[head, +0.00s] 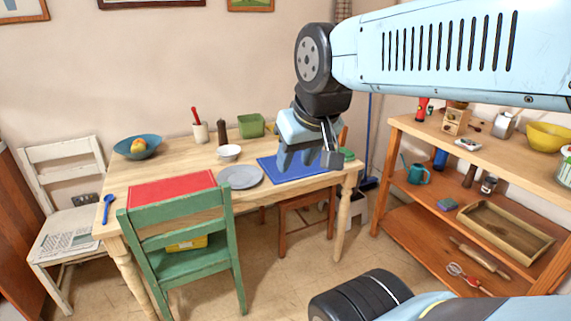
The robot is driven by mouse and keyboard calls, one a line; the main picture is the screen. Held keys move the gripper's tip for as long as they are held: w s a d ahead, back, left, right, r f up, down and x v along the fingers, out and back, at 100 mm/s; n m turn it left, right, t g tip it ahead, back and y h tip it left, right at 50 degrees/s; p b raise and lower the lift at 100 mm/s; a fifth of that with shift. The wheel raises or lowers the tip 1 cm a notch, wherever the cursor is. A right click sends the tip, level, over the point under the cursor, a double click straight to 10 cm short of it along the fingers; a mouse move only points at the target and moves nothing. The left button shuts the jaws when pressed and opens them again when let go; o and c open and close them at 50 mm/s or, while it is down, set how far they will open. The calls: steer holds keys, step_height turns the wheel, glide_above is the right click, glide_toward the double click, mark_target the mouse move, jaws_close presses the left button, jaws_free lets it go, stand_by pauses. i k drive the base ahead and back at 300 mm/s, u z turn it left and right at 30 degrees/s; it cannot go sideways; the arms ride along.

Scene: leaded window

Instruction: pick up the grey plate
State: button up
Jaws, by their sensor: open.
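The grey plate (240,177) lies flat on the wooden table (115,188), near its front edge. It sits just left of a blue mat (298,176) and right of a red mat (170,188). My gripper (308,160) is over the blue mat, to the right of the plate and apart from it. It points down with its jaws open, and I see nothing between them. My arm comes in from the upper right and hides part of the table's right end.
A white bowl (228,153) stands just behind the plate. A green container (251,126), a pepper mill (222,132) and a utensil pot (201,133) stand further back. A green chair (183,235) stands at the table's front. A wooden shelf (400,124) is at right.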

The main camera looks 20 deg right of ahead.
mark_target(240, 176)
steer(key=k, duration=1.1)
steer(key=u, duration=0.65)
steer(key=i, duration=1.8)
steer(key=z, duration=0.2)
